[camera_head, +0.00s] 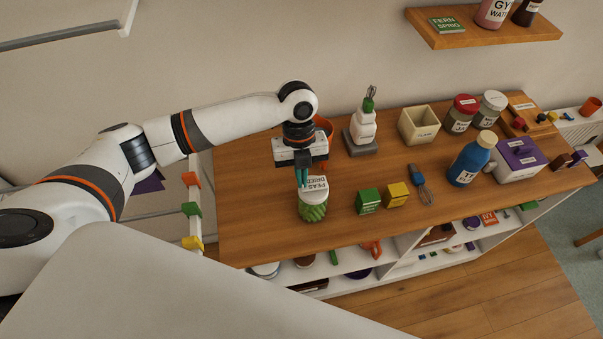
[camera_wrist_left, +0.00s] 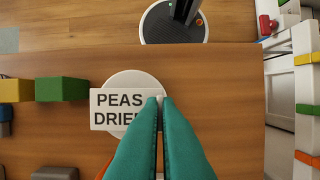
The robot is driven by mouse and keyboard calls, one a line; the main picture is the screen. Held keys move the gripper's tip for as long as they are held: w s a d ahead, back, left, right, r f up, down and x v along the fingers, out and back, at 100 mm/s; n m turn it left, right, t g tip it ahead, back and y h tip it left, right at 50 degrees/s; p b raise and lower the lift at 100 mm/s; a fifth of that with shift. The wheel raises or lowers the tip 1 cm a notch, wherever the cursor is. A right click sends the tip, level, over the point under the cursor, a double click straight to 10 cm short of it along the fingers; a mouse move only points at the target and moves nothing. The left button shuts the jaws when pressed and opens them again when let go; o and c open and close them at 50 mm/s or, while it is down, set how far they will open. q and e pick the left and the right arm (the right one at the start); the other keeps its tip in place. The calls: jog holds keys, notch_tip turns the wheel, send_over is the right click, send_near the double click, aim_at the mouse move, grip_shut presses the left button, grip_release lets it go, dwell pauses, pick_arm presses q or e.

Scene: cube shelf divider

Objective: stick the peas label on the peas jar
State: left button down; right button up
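The peas label (camera_wrist_left: 118,109) is a white card reading PEAS DRIED. The peas jar (camera_head: 313,211) has a green body and a white lid (camera_wrist_left: 140,78), and stands on the wooden top. My left gripper (camera_head: 303,184) points down over the jar. Its teal fingers (camera_wrist_left: 158,100) are closed together at the label's right edge in the left wrist view, with the label pinched at the tips. The label lies across the lid in that view and hides part of it. I cannot tell whether it touches the jar. My right gripper is out of view.
The wooden top (camera_head: 250,215) is clear left of the jar.

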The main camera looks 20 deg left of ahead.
pick_arm(q)
jog(key=shift+b+x, duration=0.4)
jog(key=shift+x, duration=0.45)
jog(key=shift+w+a+f, duration=0.1)
jog(key=shift+w, duration=0.05)
dwell(1.8)
jog(key=c, duration=1.6)
grip_release()
jog(key=shift+w+r, duration=0.2)
jog(key=shift+r, duration=0.3)
jog(key=b+v, duration=0.2)
jog(key=v, duration=0.3)
jog(key=b+v, duration=0.1)
jog(key=v, duration=0.5)
jog(key=shift+s+a+r+b, duration=0.1)
jog(key=shift+s+a+b, duration=0.15)
jog(key=shift+b, duration=0.1)
